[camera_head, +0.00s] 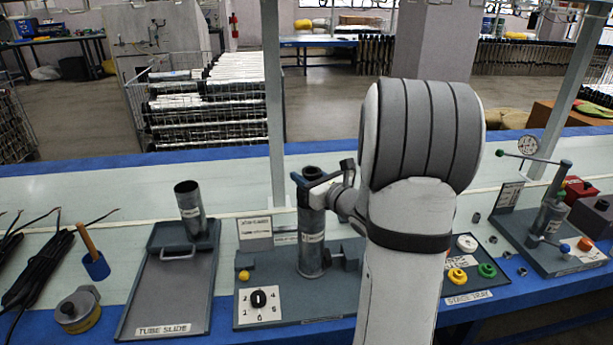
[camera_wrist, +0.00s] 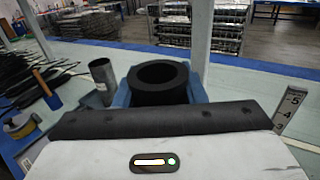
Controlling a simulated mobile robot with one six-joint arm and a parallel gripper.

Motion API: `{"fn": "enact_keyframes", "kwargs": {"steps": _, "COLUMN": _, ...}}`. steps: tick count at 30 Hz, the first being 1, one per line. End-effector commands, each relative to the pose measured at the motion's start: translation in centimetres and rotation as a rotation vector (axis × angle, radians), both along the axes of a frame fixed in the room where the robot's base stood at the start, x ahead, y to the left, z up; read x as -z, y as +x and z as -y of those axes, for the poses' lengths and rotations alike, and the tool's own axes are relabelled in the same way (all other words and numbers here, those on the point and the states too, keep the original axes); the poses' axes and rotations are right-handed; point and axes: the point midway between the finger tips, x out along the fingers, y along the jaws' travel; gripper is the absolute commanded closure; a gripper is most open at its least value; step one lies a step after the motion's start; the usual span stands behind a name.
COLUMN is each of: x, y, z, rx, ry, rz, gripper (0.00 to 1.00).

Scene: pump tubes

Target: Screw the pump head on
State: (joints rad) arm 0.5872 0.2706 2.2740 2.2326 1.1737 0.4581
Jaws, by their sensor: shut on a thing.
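A grey metal tube (camera_head: 311,245) with a white label stands upright in the middle fixture (camera_head: 345,275) in the head view. My gripper (camera_head: 322,183) is at the top of this tube, its blue-grey fingers on both sides of a dark round piece (camera_head: 312,172), which looks like the pump head. In the wrist view my gripper (camera_wrist: 160,92) is shut on this black ring-shaped pump head (camera_wrist: 158,85), with its round opening facing up. The pump head sits in line over the tube; whether its thread is engaged is hidden by the fingers.
A tube slide tray (camera_head: 170,285) with another tube (camera_head: 189,208) stands to the left. A numbered dial (camera_head: 259,299) is on the fixture's front. A stage tray (camera_head: 475,270) with coloured rings and a gauge stand (camera_head: 550,220) are to the right. My arm hides part of the bench.

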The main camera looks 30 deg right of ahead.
Motion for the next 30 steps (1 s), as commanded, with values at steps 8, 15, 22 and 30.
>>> {"fn": "enact_keyframes", "kwargs": {"steps": 8, "x": 0.7, "y": 0.0, "z": 0.1, "rx": 0.001, "ry": -0.001, "rz": 0.002, "gripper": 0.99}}
{"fn": "enact_keyframes", "kwargs": {"steps": 15, "x": 1.0, "y": 0.0, "z": 0.1, "rx": 0.001, "ry": -0.001, "rz": 0.002, "gripper": 0.60}}
{"fn": "enact_keyframes", "kwargs": {"steps": 22, "x": 1.1, "y": 0.0, "z": 0.1, "rx": 0.001, "ry": 0.000, "rz": 0.001, "gripper": 0.41}}
{"fn": "enact_keyframes", "kwargs": {"steps": 30, "x": 1.2, "y": -0.1, "z": 0.1, "rx": 0.001, "ry": 0.001, "rz": -0.002, "gripper": 0.38}}
